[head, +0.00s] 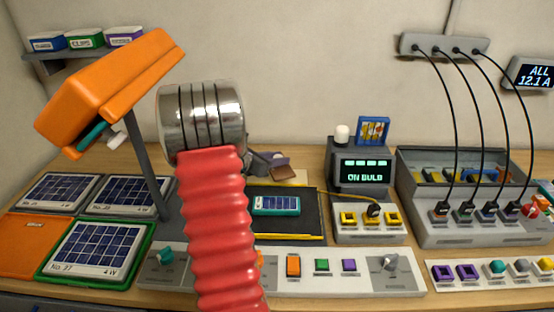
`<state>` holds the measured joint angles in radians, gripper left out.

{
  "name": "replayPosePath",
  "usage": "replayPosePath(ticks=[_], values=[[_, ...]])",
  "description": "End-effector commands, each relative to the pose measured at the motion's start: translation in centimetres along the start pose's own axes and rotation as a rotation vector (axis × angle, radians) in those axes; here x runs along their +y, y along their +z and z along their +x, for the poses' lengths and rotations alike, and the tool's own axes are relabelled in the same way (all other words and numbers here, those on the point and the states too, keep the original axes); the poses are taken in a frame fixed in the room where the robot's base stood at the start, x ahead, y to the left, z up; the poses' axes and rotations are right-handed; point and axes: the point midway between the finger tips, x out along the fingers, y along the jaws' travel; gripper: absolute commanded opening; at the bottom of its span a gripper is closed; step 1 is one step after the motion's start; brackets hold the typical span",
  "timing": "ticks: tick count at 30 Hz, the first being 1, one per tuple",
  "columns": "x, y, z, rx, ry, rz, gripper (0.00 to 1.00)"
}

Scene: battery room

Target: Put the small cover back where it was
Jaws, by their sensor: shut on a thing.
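My gripper (258,163) shows only as a dark piece past the right side of my steel wrist, and most of it is hidden. It is shut on a small brownish piece (279,159), which looks like the small cover; its shape is mostly hidden. Both are over the back of the bench, and I cannot tell their height above it. Below them is a black mat (306,226) with yellow edging, and a teal cell with a dark window (276,205) lies on it.
An orange lamp (105,90) on a grey post overhangs several solar panels (95,248) at left. A control strip (345,284) lines the front. Right of the mat stand a display box (365,172), a yellow-socket block (350,236) and a grey charger (425,232) with hanging black cables.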

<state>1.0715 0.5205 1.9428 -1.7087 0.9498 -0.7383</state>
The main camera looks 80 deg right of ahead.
Motion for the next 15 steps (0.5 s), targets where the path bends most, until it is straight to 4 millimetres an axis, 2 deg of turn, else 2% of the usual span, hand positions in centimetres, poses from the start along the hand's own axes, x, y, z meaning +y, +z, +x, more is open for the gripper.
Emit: replayPosePath(ticks=[14, 15], values=[[-0.01, -0.90, 0.40, 0.000, 0.000, 0.000, 0.03], [-0.02, -0.92, 0.40, 0.000, 0.000, 0.000, 0.28]])
